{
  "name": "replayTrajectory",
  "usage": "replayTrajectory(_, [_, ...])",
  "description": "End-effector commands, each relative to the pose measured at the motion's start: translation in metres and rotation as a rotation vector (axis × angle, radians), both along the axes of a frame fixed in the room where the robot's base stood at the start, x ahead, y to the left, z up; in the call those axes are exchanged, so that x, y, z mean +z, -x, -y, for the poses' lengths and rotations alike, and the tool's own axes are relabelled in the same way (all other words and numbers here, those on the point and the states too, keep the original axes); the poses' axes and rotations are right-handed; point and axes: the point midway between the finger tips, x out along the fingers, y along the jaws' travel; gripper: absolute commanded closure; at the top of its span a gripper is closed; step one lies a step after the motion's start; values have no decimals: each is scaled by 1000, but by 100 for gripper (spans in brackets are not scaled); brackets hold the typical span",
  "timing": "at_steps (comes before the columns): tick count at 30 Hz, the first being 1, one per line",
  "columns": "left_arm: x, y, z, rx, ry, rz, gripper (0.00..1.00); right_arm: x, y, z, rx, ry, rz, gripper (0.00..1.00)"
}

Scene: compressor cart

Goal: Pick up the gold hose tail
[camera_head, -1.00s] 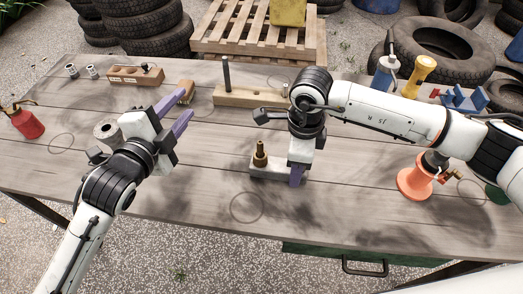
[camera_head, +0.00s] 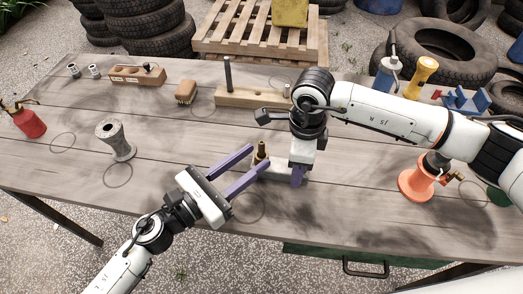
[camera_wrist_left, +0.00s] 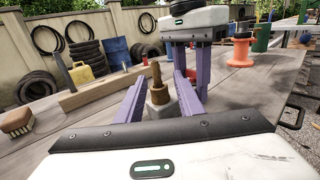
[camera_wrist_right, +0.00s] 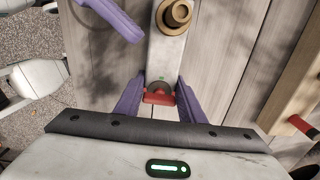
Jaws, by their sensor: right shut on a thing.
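The gold hose tail (camera_head: 262,151) stands upright on a pale grey block (camera_head: 292,173) near the table's front middle. From above, it shows in the right wrist view (camera_wrist_right: 178,13) on the block's far part. My left gripper (camera_head: 257,156) is open, its purple fingers pointing at the hose tail. In the left wrist view the hose tail (camera_wrist_left: 157,79) stands between the finger lines, near the tips; I cannot tell whether they touch it. My right gripper (camera_wrist_right: 158,88) points down and is shut on the grey block's end, beside a red piece (camera_wrist_right: 158,98).
A wooden bar with a dark peg (camera_head: 240,97) lies behind the block. A brush (camera_head: 186,92) and a grey spool (camera_head: 117,143) stand to the left, a red can (camera_head: 27,122) at the far left. An orange spool (camera_head: 416,182) stands right. The front left tabletop is clear.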

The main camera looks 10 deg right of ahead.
Motion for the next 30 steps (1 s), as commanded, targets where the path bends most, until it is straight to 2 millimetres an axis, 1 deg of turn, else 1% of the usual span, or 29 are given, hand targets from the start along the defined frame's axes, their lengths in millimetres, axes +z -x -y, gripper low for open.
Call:
replayTrajectory(1, [1, -6, 8, -1, 1, 2, 66, 1, -1, 0, 0, -2, 2, 96])
replayTrajectory(3, [1, -12, 14, 1, 1, 1, 66, 1, -1, 0, 0, -2, 2, 96])
replayTrajectory(10, [2, -23, 27, 2, 3, 0, 66, 1, -1, 0, 0, -2, 2, 96])
replayTrajectory(15, [4, -42, 46, 1, 3, 1, 66, 1, -1, 0, 0, -2, 2, 96])
replayTrajectory(18, [3, -49, 56, 3, 3, -2, 66, 1, -1, 0, 0, -1, 2, 96])
replayTrajectory(21, [3, -52, 60, 3, 2, -2, 66, 1, -1, 0, 0, -2, 2, 96])
replayTrajectory(27, [2, -52, 60, 3, 1, -3, 66, 1, -1, 0, 0, -2, 2, 96])
replayTrajectory(28, [2, -52, 60, 3, 1, -3, 68, 1, -1, 0, 0, -2, 2, 96])
replayTrajectory(30, [2, -52, 60, 3, 2, -3, 80, 1, -1, 0, 0, -2, 2, 96])
